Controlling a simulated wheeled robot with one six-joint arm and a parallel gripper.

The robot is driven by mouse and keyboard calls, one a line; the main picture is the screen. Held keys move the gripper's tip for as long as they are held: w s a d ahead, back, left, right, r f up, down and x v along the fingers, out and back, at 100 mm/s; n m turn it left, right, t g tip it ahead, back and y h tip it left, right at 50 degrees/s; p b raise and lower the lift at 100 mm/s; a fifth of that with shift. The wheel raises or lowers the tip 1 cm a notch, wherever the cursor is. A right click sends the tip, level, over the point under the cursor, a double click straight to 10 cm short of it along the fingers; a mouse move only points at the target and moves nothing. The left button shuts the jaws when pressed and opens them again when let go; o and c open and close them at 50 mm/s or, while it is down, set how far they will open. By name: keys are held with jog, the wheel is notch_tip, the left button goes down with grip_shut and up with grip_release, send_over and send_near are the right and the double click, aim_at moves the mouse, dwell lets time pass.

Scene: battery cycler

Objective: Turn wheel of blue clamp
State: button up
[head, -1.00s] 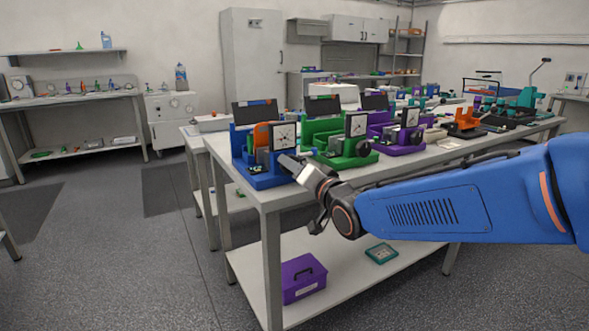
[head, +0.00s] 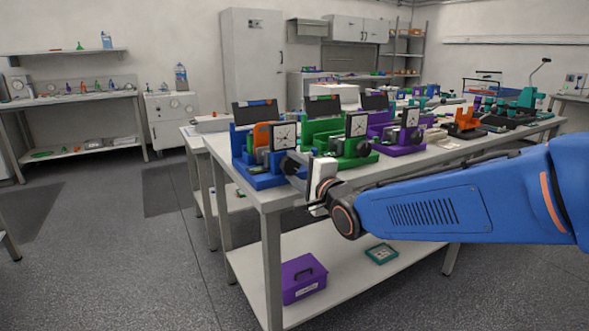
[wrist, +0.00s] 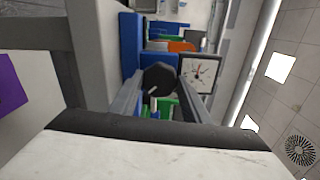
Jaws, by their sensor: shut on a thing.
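The blue clamp (head: 262,181) stands upright at the near left corner of the table, with an orange part and a white square dial (head: 285,135) on it. Its dark round wheel (wrist: 159,78) shows between my fingers in the wrist view, with the dial just to its right. The wheel (head: 290,165) is partly hidden by my gripper in the head view. My gripper (head: 300,168) reaches the clamp from the right and front. It is shut on the wheel, one finger on either side.
A green clamp (head: 338,158) and a purple clamp (head: 401,150) stand in a row to the right of the blue one. A purple box (head: 303,280) and a teal tray (head: 381,254) lie on the lower shelf (head: 340,277). The floor left of the table is clear.

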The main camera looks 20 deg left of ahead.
jog(key=shift+f+m, duration=0.1)
jog(key=shift+m, duration=0.9)
jog(key=o, duration=1)
jog(key=shift+o, duration=0.2)
jog(key=shift+d, duration=0.1)
jog(key=v, duration=1.7)
jog(key=shift+s+d, duration=0.1)
jog(key=shift+s, duration=0.05)
